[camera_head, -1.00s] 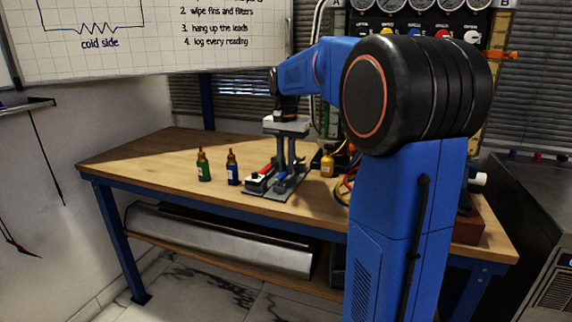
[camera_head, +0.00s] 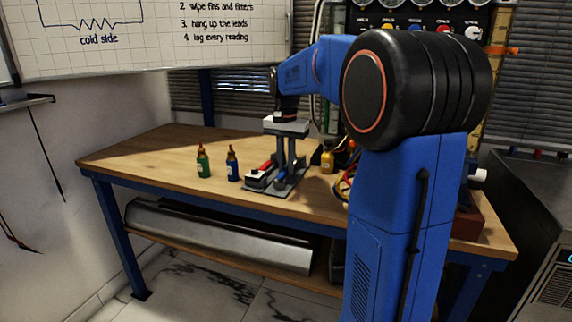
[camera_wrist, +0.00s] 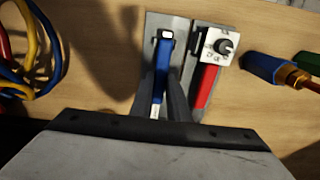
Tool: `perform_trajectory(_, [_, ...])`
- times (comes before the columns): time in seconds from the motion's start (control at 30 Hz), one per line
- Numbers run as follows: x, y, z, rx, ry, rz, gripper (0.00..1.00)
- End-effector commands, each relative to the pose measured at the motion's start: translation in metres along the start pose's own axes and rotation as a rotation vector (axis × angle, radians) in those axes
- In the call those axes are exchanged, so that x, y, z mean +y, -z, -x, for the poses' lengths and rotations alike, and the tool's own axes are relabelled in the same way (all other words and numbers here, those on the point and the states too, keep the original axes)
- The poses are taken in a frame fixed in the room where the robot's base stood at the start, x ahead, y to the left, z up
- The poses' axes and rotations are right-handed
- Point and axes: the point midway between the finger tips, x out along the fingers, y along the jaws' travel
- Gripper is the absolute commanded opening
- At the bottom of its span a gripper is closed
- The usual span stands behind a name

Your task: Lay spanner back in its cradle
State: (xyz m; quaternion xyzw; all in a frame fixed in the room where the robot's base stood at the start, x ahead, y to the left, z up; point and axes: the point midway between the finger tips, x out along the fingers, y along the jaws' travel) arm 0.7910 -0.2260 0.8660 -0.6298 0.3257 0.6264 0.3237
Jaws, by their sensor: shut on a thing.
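The spanner appears to be the blue-handled tool (camera_wrist: 161,72) in the wrist view, lying lengthwise over the left part of a grey cradle plate (camera_wrist: 152,22). My gripper (camera_head: 287,166) points down at the bench, with its two grey fingers shut on the blue handle. The blue handle also shows low between the fingers in the head view (camera_head: 282,176). The cradle's grey base (camera_head: 268,192) rests on the bench. I cannot tell whether the spanner touches the cradle; my gripper body hides its near end.
A red-handled part (camera_wrist: 206,86) with a white marked block (camera_wrist: 216,45) lies close right of the spanner. Coloured cables (camera_wrist: 32,50) lie at the wrist view's left. The bench's left end is clear.

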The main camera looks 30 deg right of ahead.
Motion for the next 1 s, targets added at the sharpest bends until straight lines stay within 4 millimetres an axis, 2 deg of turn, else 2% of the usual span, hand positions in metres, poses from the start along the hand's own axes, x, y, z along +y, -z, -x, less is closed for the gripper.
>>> perform_trajectory(0.03, [0.000, 0.000, 0.000, 0.000, 0.000, 0.000, 0.00])
perform_trajectory(0.07, [0.000, 0.000, 0.000, 0.000, 0.000, 0.000, 0.17])
perform_trajectory(0.1, [0.000, 0.000, 0.000, 0.000, 0.000, 0.000, 0.27])
perform_trajectory(0.13, [0.000, 0.000, 0.000, 0.000, 0.000, 0.000, 0.34])
perform_trajectory(0.17, [0.000, 0.000, 0.000, 0.000, 0.000, 0.000, 0.37])
perform_trajectory(0.43, [0.000, 0.000, 0.000, 0.000, 0.000, 0.000, 0.37])
perform_trajectory(0.57, [0.000, 0.001, 0.007, 0.001, 0.001, 0.000, 0.37])
perform_trajectory(0.77, [-0.001, 0.001, 0.037, 0.003, 0.002, 0.000, 0.37])
perform_trajectory(1.0, [-0.001, 0.001, 0.085, 0.003, 0.002, 0.000, 0.37])
